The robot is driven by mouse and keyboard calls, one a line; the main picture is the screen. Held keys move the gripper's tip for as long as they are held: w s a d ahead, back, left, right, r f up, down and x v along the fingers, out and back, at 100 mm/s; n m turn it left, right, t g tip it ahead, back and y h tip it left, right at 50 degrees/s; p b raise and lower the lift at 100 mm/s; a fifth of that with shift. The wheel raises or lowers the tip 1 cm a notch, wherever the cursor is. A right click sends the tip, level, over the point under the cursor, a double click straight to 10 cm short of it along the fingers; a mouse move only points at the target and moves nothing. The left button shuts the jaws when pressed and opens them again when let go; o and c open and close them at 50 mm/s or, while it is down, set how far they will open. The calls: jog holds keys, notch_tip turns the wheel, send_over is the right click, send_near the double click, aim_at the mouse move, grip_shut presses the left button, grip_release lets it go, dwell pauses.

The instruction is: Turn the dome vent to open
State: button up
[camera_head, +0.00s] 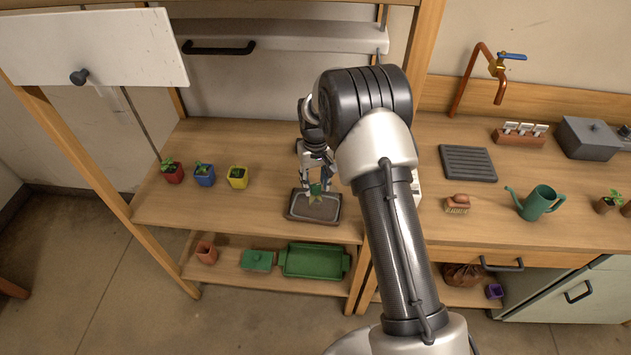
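My gripper (317,184) points down over a small dark tray (298,216) on the left bench. The tray holds brown soil and has a pale inner outline, perhaps the edge of a clear cover. A small green thing (316,189) with a yellowish lower part shows between or just behind the fingertips. I cannot tell whether it is the dome vent or a seedling, or whether the fingers touch it. No dome vent can be made out clearly, and its setting cannot be read. My arm hides the bench to the right of the tray.
Red (173,173), blue (204,175) and yellow (238,178) potted seedlings stand left of the tray. A white panel (90,50) juts out at upper left. A green watering can (540,203), brush (457,204) and copper tap (475,75) are at right. A green tray (314,261) sits below.

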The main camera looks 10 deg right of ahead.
aim_at(315, 185)
jog(key=shift+o, duration=0.9)
notch_tip(315, 185, up, 12)
